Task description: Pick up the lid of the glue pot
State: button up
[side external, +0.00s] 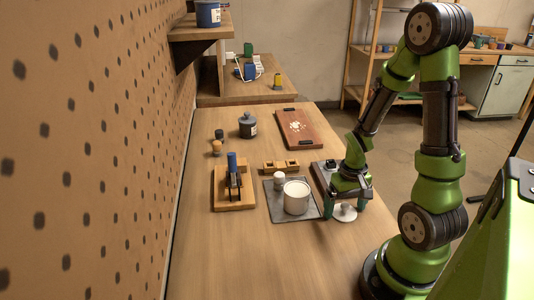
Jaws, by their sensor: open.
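A white round lid-like disc (345,213) lies on the table near its right edge. It looks like the lid of the open white pot (296,200), which stands on a grey mat (279,213) to its left. My gripper (346,207) points down over the disc, with its two fingers apart, one to the left and one to the right of it. It is open, and I see no contact with the disc. Part of the disc's top is hard to make out between the fingers. A dark lidded pot with a label (247,127) stands farther back.
A grey plate-like object (322,170) lies close behind my gripper. A wooden stand with a blue-handled tool (233,190) is at left, a slotted wood block (281,167) behind the mat. The front of the table is clear.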

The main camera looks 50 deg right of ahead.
aim_at(298, 189)
jog(key=shift+c, duration=0.2)
jog(key=c, duration=0.9)
jog(key=shift+c, duration=0.3)
jog(key=shift+w+r, duration=0.1)
jog(key=shift+r, duration=0.55)
notch_tip(298, 189, up, 8)
jog(key=shift+a+r, duration=0.1)
jog(key=w+a+r+n, duration=0.1)
jog(key=w+a+n, duration=0.1)
jog(key=w, duration=0.2)
jog(key=w+a+r+n, duration=0.1)
jog(key=w, duration=0.2)
jog(key=w+a+r+n, duration=0.2)
jog(key=w, duration=0.2)
jog(key=shift+w+a+n, duration=0.3)
jog(key=shift+a, duration=0.05)
jog(key=shift+n, duration=0.3)
jog(key=shift+w+f, duration=0.15)
jog(key=shift+f, duration=2.85)
